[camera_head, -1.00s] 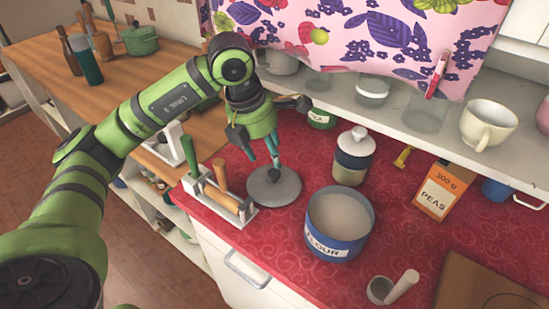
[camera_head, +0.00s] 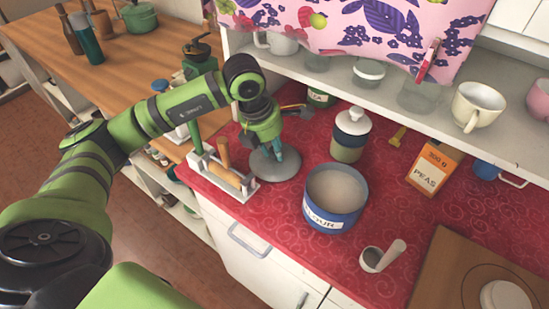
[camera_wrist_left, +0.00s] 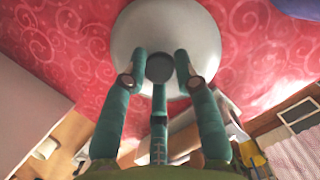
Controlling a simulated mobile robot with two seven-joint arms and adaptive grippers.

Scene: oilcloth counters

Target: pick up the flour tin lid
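The flour tin lid (camera_head: 287,171) is a round grey disc lying flat on the red counter, left of the open blue flour tin (camera_head: 335,218). My left gripper (camera_head: 274,152) is low over the lid and points down at its middle. In the left wrist view the lid (camera_wrist_left: 165,28) fills the top centre, with its dark round knob (camera_wrist_left: 160,67) between the fingertips. The fingers are apart, on either side of the knob, with a third finger below it. I cannot tell whether any finger touches the knob. My right gripper does not show.
A wooden-handled tool rack (camera_head: 226,176) stands close on the lid's left. A lidded canister (camera_head: 349,140) stands behind the tin, with a peas box (camera_head: 434,168) to its right. A white scoop (camera_head: 381,257) is in front. A shelf (camera_head: 400,105) overhangs the back.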

